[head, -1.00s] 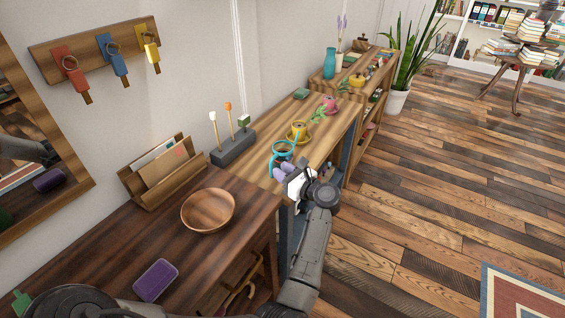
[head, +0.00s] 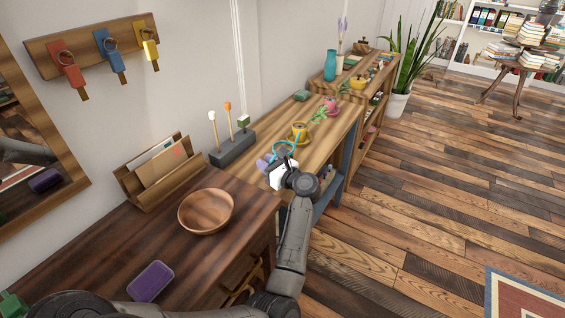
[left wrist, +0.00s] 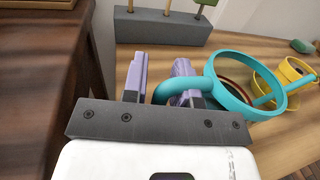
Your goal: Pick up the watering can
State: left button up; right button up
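The watering can (left wrist: 243,112) is turquoise, with a wide round open rim and a loop handle, and stands on the plank table. In the head view the can (head: 286,146) is partly hidden behind my left gripper (head: 268,166). In the left wrist view my left gripper (left wrist: 160,80) has its two lilac fingers apart. The can's handle (left wrist: 172,90) curves around the right finger, with part of it in the gap between the fingers. A narrow space shows between handle and left finger. My right gripper is not in view.
A grey block with upright sticks (head: 232,149) is at the wall. A wooden bowl (head: 206,210) and purple box (head: 151,281) sit on the darker near table.

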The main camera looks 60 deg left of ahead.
pick_arm(q)
jog(key=shift+d, duration=0.1)
jog(key=shift+c, duration=0.2)
grip_shut()
jog(key=shift+r, duration=0.25)
